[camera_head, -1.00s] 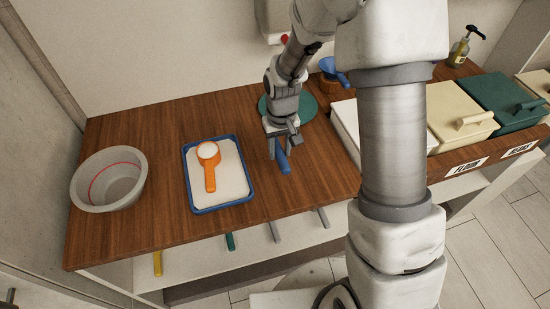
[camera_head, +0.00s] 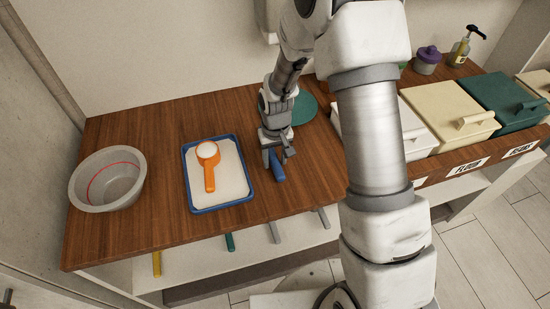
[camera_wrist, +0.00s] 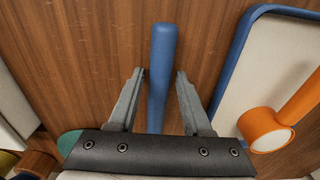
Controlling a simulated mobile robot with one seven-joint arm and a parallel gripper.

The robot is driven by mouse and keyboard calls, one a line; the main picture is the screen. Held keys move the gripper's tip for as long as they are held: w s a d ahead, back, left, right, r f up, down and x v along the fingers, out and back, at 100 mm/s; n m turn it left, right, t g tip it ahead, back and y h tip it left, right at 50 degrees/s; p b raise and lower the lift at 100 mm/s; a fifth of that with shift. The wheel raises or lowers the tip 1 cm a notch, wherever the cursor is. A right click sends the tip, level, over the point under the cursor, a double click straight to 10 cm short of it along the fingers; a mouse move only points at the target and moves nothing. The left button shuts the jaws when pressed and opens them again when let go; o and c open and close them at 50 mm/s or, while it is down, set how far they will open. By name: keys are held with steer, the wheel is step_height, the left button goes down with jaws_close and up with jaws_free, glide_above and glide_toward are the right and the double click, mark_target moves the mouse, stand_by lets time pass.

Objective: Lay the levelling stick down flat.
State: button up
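The levelling stick (camera_head: 278,167) is a plain blue bar right of the tray in the head view, its near end pointing to the counter's front edge. In the wrist view the stick (camera_wrist: 161,75) runs up the middle between my fingers, its far end beyond the fingertips. My gripper (camera_head: 273,153) is open over it, fingers (camera_wrist: 160,72) on either side with a visible gap to each. The stick's other end is hidden behind the gripper body. It looks close to the wooden counter; I cannot tell whether all of it rests there.
A blue-rimmed tray (camera_head: 221,207) holds an orange scoop (camera_head: 209,172) with white contents, left of the stick. A grey bowl (camera_head: 107,178) stands far left. A green round mat (camera_head: 304,108) lies behind my gripper; lidded bins (camera_head: 450,105) stand right. Bare wood (camera_head: 255,205) separates tray and stick.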

steer(key=shift+o, duration=1.1)
steer(key=shift+r, duration=0.1)
steer(key=s+d+r+t+p, duration=0.1)
steer(key=s+d+r, duration=0.1)
steer(key=r, duration=0.9)
steer(key=s+d+r+t+p, duration=0.1)
steer(key=s+r, duration=0.1)
steer(key=r, duration=0.8)
steer(key=s+d+r+m+t, duration=0.1)
steer(key=s+d+r, duration=0.2)
steer(key=s+r, duration=0.2)
steer(key=s+d+r+m+t, duration=0.1)
steer(key=s+d+r+t, duration=0.1)
steer(key=s+r, duration=0.4)
steer(key=s+d, duration=0.1)
steer(key=s, duration=0.4)
steer(key=shift+s, duration=0.25)
steer(key=shift+d, duration=0.1)
